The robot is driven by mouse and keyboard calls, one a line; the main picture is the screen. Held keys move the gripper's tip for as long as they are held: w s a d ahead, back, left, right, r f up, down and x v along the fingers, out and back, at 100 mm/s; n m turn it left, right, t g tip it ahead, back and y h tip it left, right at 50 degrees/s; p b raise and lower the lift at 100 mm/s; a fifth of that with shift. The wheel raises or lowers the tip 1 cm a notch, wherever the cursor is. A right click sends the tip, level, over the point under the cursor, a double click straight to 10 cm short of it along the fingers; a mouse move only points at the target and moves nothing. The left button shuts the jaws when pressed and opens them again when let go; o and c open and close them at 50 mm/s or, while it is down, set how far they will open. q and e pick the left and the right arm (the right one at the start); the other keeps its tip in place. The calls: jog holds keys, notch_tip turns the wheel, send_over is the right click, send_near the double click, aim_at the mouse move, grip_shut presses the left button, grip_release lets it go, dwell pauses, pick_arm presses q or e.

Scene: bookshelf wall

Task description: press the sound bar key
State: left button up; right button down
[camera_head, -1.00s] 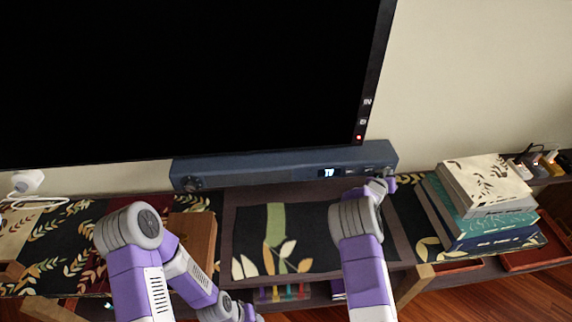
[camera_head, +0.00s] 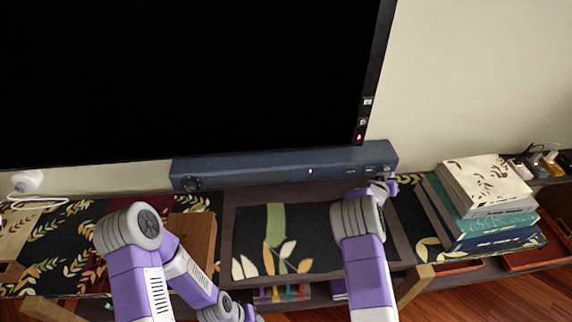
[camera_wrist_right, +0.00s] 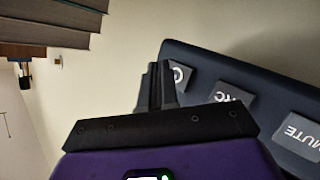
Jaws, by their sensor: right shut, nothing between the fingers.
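The dark blue sound bar (camera_head: 260,171) lies below the television, with a small white mark on its display and keys near its right end. In the right wrist view its top (camera_wrist_right: 225,75) carries a key with a power symbol (camera_wrist_right: 180,75), a key lettered RC in part (camera_wrist_right: 234,100) and a MUTE key (camera_wrist_right: 299,130). My right gripper (camera_head: 388,171) is at the bar's right end. In the right wrist view its shut, empty fingers (camera_wrist_right: 154,72) are beside the power key and partly cover it; contact cannot be told. My left gripper is out of view.
The black television (camera_head: 190,75) stands above and behind the bar. A stack of books (camera_head: 485,205) stands to the right on the shelf (camera_head: 325,190). A brown wooden block (camera_head: 198,232) is near my left arm. The wall (camera_head: 480,80) is behind.

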jog(key=s, duration=0.6)
jog(key=shift+d+p, duration=0.2)
jog(key=shift+p, duration=0.2)
dwell(0.8)
